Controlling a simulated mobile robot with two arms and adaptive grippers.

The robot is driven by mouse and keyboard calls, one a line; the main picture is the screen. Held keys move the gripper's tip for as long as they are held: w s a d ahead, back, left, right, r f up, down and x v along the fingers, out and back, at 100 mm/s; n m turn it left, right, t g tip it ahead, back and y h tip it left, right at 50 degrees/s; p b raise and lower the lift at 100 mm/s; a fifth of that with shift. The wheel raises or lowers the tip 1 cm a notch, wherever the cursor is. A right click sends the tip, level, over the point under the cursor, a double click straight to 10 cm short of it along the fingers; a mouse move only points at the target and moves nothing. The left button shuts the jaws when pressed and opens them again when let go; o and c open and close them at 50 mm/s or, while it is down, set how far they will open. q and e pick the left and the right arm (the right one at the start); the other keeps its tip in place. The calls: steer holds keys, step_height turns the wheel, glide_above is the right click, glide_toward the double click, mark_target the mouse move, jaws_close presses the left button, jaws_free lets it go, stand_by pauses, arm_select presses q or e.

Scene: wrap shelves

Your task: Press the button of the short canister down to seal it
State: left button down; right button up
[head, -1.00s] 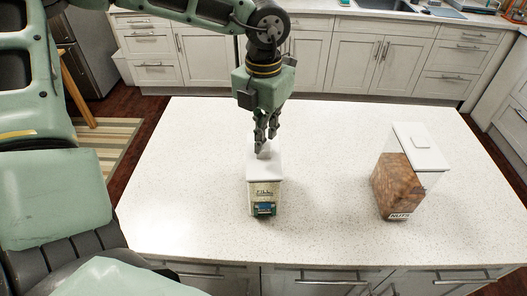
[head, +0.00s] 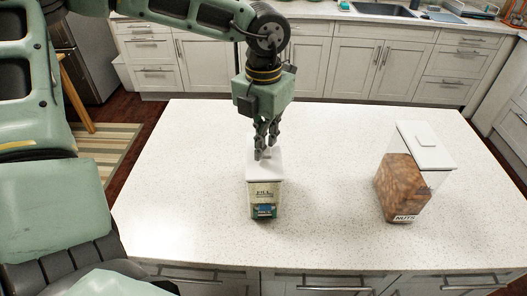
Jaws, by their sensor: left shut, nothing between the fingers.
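The short canister (head: 264,199) stands upright near the middle of the white island counter. My right gripper is not in view.
A taller canister of nuts (head: 403,187) with a white lid (head: 425,146) stands to the right on the same counter (head: 330,235). The counter between the two canisters is clear. White cabinets and a sink (head: 386,9) lie beyond the floor gap.

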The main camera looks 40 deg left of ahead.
arm_select(q)
steer(key=shift+f+b, duration=0.5)
steer(key=shift+f, duration=0.1)
steer(key=shift+r+p, duration=1.65)
steer(key=shift+r, duration=2.25)
